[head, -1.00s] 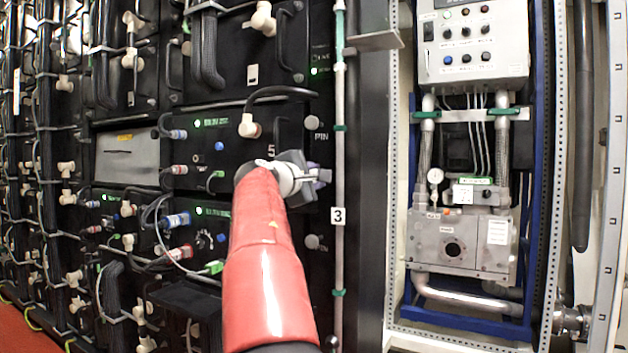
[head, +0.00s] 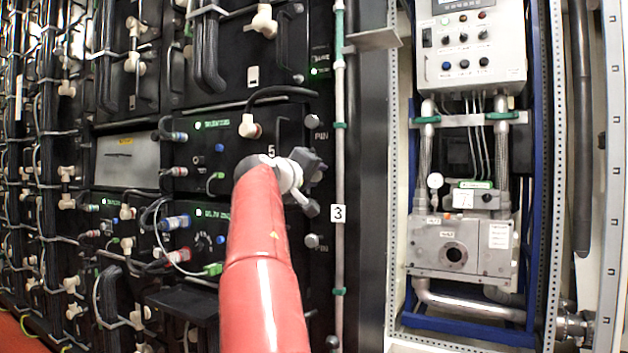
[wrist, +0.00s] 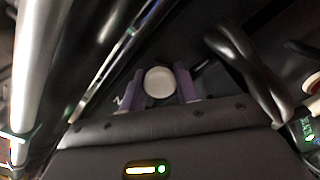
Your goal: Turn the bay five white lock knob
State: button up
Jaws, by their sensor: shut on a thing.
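The white round lock knob (wrist: 159,82) shows in the wrist view between the two purple fingers of my gripper (wrist: 160,84). The fingers are shut on its sides. In the head view my gripper (head: 315,180) is at the right edge of the bay marked 5 (head: 271,152), below the PIN label. There the gripper body hides the knob and most of the fingers.
Other round knobs sit above (head: 311,121) and below (head: 312,241) my gripper on the same edge. A black cable (head: 280,92) loops above the arm. A pale vertical pipe (head: 339,180) stands close to the right of the gripper.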

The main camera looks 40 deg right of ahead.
jog(key=shift+m+b, duration=0.4)
jog(key=shift+m, duration=1.8)
jog(key=o, duration=1)
jog(key=shift+c, duration=0.2)
jog(key=b+v, duration=0.3)
jog(key=v, duration=0.4)
jog(key=shift+a, duration=0.35)
jog(key=shift+s+f, duration=0.1)
jog(key=shift+s, duration=0.05)
